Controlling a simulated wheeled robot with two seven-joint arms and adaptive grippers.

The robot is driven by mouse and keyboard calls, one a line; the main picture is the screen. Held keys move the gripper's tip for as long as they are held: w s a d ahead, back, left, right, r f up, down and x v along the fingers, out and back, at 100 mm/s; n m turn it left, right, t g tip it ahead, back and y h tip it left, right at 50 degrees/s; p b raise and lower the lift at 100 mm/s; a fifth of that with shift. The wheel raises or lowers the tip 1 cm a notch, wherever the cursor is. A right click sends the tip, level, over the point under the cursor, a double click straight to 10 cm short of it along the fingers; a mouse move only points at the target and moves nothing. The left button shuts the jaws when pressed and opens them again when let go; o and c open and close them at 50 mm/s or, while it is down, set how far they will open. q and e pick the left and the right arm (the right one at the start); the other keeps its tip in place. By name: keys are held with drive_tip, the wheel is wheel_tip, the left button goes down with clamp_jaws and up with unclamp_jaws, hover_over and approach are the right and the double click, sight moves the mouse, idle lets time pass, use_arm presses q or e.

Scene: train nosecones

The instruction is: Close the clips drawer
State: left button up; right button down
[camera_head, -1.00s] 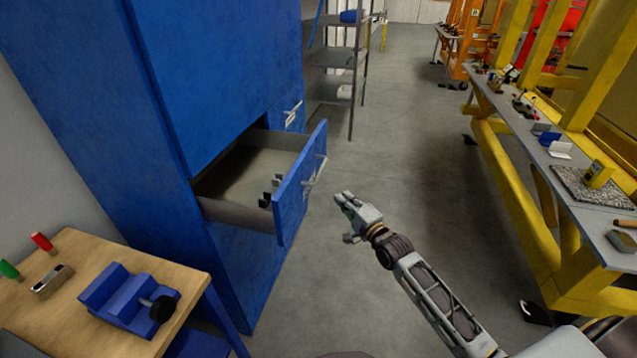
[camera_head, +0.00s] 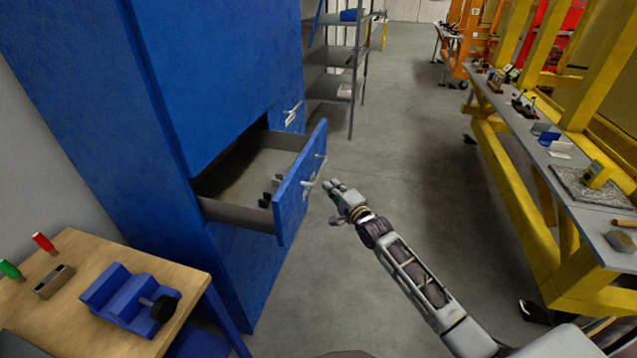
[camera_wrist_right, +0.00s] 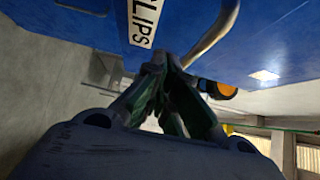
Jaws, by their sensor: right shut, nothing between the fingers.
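The clips drawer (camera_head: 291,207) is pulled out of the tall blue cabinet (camera_head: 222,75). Its blue front carries a light bar handle (camera_head: 314,171), and a few small dark clips (camera_head: 270,190) lie inside. In the right wrist view the blue drawer front (camera_wrist_right: 75,35) is close ahead, with a white label (camera_wrist_right: 143,22) ending in "LIPS" and the curved handle (camera_wrist_right: 213,35). My right gripper (camera_head: 331,187) is shut and empty, just to the right of the drawer front. I cannot tell whether its fingertips (camera_wrist_right: 172,62) touch the front. My left gripper is out of view.
A wooden table (camera_head: 60,312) with a blue vise (camera_head: 125,297) stands at the lower left. A grey shelf rack (camera_head: 340,57) stands behind the cabinet. A yellow-framed workbench (camera_head: 545,165) runs along the right. The floor between is clear.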

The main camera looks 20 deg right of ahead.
sight(310, 174)
drive_tip(key=shift+w+a+p, duration=0.35)
drive_tip(key=shift+w+a, duration=1.4)
drive_tip(key=shift+a, duration=0.05)
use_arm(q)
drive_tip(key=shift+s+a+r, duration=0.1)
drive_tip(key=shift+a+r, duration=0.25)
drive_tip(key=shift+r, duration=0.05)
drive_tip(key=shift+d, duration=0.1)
use_arm(e)
drive_tip(key=shift+w+a, duration=0.15)
